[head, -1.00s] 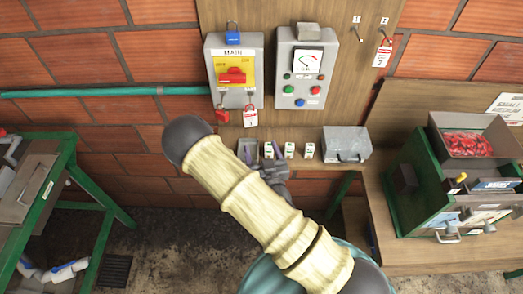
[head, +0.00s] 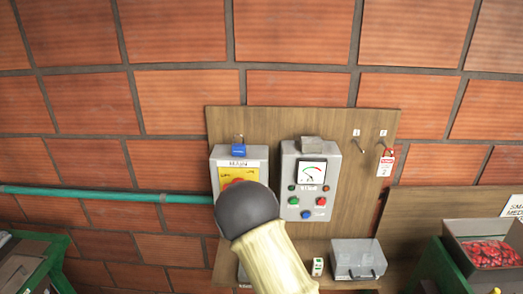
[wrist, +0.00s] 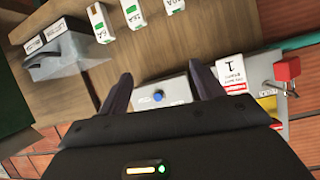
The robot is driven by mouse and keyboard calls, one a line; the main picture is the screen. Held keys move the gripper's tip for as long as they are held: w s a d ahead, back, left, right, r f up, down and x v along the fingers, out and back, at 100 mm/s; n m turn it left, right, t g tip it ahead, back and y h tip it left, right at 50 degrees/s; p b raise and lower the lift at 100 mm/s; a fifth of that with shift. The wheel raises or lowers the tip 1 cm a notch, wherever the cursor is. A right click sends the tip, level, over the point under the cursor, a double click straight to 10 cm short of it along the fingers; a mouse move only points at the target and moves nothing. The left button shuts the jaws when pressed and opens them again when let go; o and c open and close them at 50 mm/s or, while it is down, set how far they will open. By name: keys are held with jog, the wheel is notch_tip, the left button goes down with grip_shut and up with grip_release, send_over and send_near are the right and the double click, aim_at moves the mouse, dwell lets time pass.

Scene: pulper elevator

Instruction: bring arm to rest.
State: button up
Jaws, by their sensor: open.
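My gripper (wrist: 163,90) shows in the wrist view, with its two dark fingers apart and nothing between them. Beyond the fingers is the grey control box (wrist: 175,90) with its blue button (wrist: 158,97). I cannot tell how far the fingers are from it. In the head view my arm's dark joint and pale link rise from the bottom centre, covering the lower part of the MAIN switch box (head: 227,163). The gripper itself is hidden in that view.
The control box with a gauge (head: 311,172) hangs on the wooden board (head: 352,210). A clear box (head: 357,258) and a small labelled block (head: 317,266) stand below. A bin of red pieces (head: 489,252) is at right. A tag and red padlock (wrist: 287,68) hang close by.

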jog(key=s+d+r+n+g+b, duration=0.1)
jog(key=s+d+g+b, duration=0.2)
jog(key=s+g+b, duration=0.2)
jog(key=s+d+n+g+y+b, duration=0.1)
jog(key=s+d+g+b, duration=0.3)
jog(key=s, duration=0.6)
jog(key=shift+d+r+g+b, duration=0.15)
jog(key=shift+r+g+b, duration=0.25)
jog(key=shift+g, duration=0.1)
dwell(0.9)
